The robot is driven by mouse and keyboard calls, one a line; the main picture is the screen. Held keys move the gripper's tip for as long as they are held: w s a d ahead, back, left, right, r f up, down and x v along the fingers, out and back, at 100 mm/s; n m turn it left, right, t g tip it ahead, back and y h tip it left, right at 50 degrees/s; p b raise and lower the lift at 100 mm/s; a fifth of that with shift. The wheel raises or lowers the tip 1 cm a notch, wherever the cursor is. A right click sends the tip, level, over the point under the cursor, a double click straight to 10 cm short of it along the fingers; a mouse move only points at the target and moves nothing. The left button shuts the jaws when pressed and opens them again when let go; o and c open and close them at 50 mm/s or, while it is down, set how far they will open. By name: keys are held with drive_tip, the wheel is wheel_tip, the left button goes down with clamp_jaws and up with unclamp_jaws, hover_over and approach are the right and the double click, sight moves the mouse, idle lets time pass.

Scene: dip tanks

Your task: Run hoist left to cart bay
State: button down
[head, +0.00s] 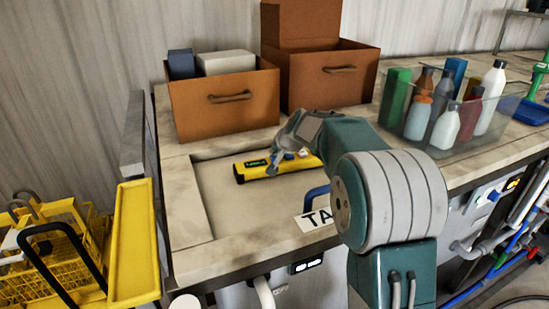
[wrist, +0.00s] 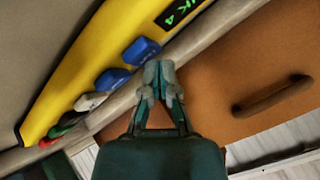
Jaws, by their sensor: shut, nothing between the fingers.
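A yellow pendant (head: 245,173) with a small dark display lies in the recess of the bench top. In the wrist view the pendant (wrist: 85,60) shows a display (wrist: 175,13) ending in "K 4". Along its edge are two blue buttons (wrist: 141,50) (wrist: 112,78), a white one (wrist: 90,101), then a green and a red one. My gripper (wrist: 158,68) is shut and empty, its tips close beside the upper blue button; I cannot tell whether they touch. In the head view my gripper (head: 277,160) is over the pendant. The hoist itself is not visible.
Two brown drawer boxes (head: 225,118) (head: 333,90) stand just behind. A clear bin (head: 440,135) of bottles is to the right. A yellow cart with wire baskets (head: 75,268) stands at the left. A blue handle (head: 316,195) and a partly hidden "TA" label (head: 317,219) are in front.

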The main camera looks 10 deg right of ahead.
sight(275, 158)
drive_tip(key=shift+f, duration=0.45)
idle(0.5)
drive_tip(key=shift+r, duration=3.5)
idle(3.5)
